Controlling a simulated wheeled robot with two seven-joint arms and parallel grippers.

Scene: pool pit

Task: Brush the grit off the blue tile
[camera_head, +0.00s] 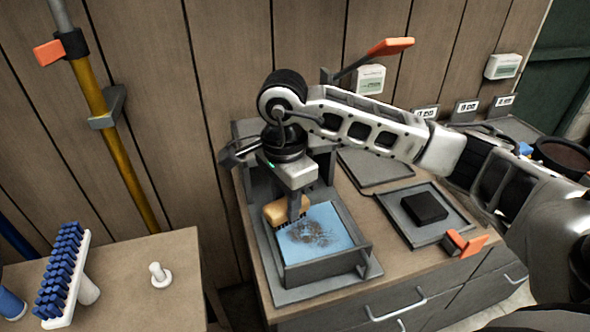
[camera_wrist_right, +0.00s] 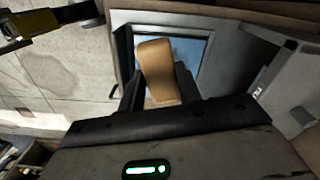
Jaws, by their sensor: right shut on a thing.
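The blue tile (camera_head: 314,229) lies in a grey open-topped tray (camera_head: 318,267) on the wooden cabinet. A dark patch of grit (camera_head: 313,235) covers the middle of the tile. My right gripper (camera_head: 296,206) is shut on a tan-backed brush (camera_head: 279,213) with dark bristles, at the tile's back left part. I cannot tell whether the bristles touch the tile. In the right wrist view the brush (camera_wrist_right: 158,70) sits between the fingers, with part of the blue tile (camera_wrist_right: 190,50) behind it. My left gripper is not in view.
A grey tray (camera_head: 403,232) with a black block (camera_head: 424,207) lies to the right, beside an orange-handled lever (camera_head: 466,243). At left a separate bench (camera_head: 150,285) carries a blue-bristled brush (camera_head: 62,272) and a white peg (camera_head: 159,274). Pipes and a plank wall stand behind.

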